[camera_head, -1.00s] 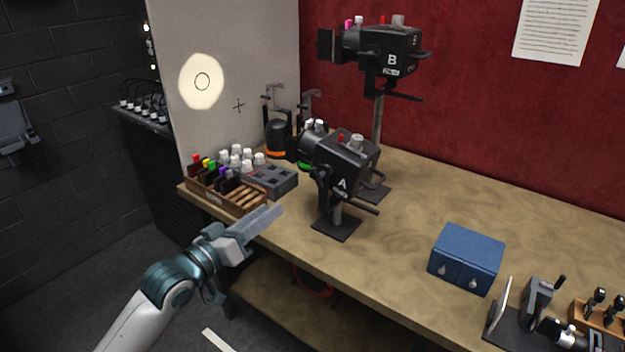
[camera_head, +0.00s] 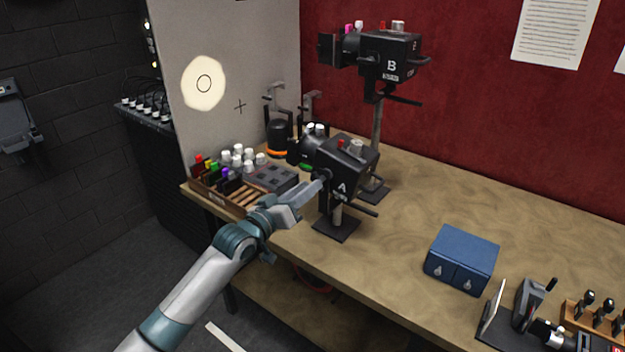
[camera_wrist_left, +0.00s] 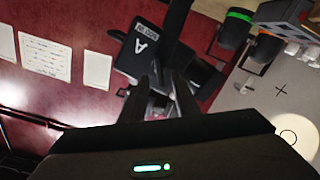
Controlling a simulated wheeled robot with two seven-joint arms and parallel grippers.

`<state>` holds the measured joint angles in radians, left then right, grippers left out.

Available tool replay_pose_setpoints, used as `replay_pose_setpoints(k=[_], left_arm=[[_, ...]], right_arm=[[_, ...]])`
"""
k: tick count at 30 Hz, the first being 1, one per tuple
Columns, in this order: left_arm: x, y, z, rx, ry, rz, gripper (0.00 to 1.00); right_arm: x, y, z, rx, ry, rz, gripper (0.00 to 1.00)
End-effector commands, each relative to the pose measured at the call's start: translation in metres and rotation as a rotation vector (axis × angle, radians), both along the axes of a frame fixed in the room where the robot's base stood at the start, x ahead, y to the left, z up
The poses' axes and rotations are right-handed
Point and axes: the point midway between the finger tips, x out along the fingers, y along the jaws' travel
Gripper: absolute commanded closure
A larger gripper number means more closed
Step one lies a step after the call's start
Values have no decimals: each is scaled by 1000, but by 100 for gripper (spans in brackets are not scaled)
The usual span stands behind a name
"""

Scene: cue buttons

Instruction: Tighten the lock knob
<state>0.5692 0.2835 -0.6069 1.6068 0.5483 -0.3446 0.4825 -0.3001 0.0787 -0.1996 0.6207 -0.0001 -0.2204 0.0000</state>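My right gripper is not in view.
Lamp B (camera_head: 390,55) stands taller behind lamp A. A wooden tray (camera_head: 235,200) with coloured pieces and a grey box (camera_head: 272,178) lie left of lamp A. A blue cabinet (camera_head: 462,258) stands to the right. The bench (camera_head: 420,200) between is clear.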

Motion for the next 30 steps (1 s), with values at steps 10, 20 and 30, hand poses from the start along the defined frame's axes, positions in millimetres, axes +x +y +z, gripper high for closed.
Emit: replay_pose_setpoints(k=[10,20,30], left_arm=[[22,-17,0,1,-1,0,72],[23,-17,0,1,-1,0,72],[23,-17,0,2,-2,0,100]], right_arm=[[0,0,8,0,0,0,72],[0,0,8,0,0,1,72],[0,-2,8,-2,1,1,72]])
